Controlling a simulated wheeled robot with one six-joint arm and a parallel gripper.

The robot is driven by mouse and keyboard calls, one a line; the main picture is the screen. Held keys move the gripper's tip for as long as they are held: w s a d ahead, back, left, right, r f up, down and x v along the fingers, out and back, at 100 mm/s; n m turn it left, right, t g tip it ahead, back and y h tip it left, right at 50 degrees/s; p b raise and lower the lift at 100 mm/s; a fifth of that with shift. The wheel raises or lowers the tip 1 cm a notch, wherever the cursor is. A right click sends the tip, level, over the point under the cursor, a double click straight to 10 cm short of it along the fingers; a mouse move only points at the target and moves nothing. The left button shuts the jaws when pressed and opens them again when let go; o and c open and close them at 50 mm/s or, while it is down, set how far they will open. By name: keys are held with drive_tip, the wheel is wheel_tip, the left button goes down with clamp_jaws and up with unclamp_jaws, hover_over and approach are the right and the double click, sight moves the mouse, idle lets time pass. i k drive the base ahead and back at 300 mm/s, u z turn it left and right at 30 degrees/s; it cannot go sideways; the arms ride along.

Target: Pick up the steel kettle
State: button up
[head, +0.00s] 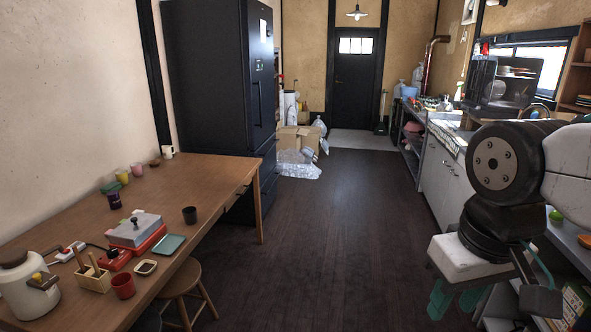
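I cannot make out a steel kettle for certain in the head view. A white pot-like jug (27,290) with a brown handle stands at the near left corner of the wooden table, cut by the frame edge. My gripper (455,300) hangs at the lower right, over the floor beside the right-hand counter. Its teal fingers look apart, with nothing visible between them. It is far from the table, and my arm covers part of the counter.
The wooden table (195,185) also holds a lidded hot plate (135,231), cups and small dishes. A stool (181,283) stands at its edge. Boxes and plastic wrap (298,168) lie beyond the dark fridge (215,80). The middle floor (335,225) is clear towards the door (355,88).

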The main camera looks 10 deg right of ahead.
sight(442, 107)
drive_tip(key=z, duration=0.15)
drive_tip(key=i, duration=2.05)
drive_tip(key=z, duration=0.4)
drive_tip(key=i, duration=1.95)
drive_tip(key=z, duration=0.65)
drive_tip(key=i, duration=2.05)
drive_tip(key=z, duration=0.35)
drive_tip(key=i, duration=1.25)
drive_tip(key=u, duration=0.8)
drive_tip(key=k, duration=1.3)
drive_tip(key=u, duration=0.9)
drive_tip(key=i, duration=2.8)
drive_tip(key=z, duration=0.4)
